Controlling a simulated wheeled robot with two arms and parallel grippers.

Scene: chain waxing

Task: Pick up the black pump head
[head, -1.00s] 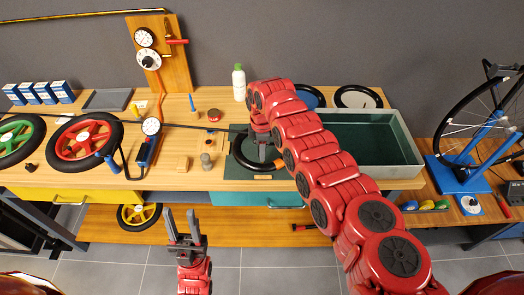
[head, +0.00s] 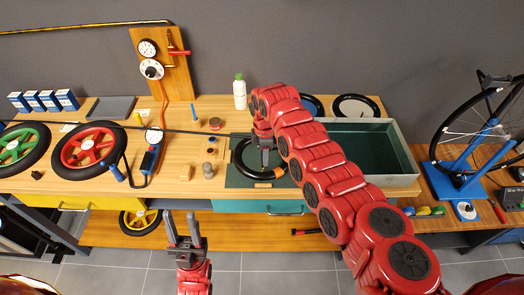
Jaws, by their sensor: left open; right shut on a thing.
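A small black piece (head: 37,175) lies on the bench at the far left, in front of the green wheel; I cannot tell whether it is the pump head. A thin black hose runs from the blue inflator (head: 150,158) with a round gauge to a blue-handled piece (head: 116,172). My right gripper (head: 265,165) points down over a black ring (head: 245,172) on the dark green mat (head: 236,183). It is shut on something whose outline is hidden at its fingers. My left gripper (head: 184,222) is open and empty, fingers up, in front of the bench edge.
The red wheel (head: 70,163) and green wheel (head: 20,150) lie at left. A grey-rimmed tray (head: 412,162) stands right of my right arm, and a wheel on a blue stand (head: 455,180) further right. Small blocks and a grey cylinder (head: 208,170) stand near the mat.

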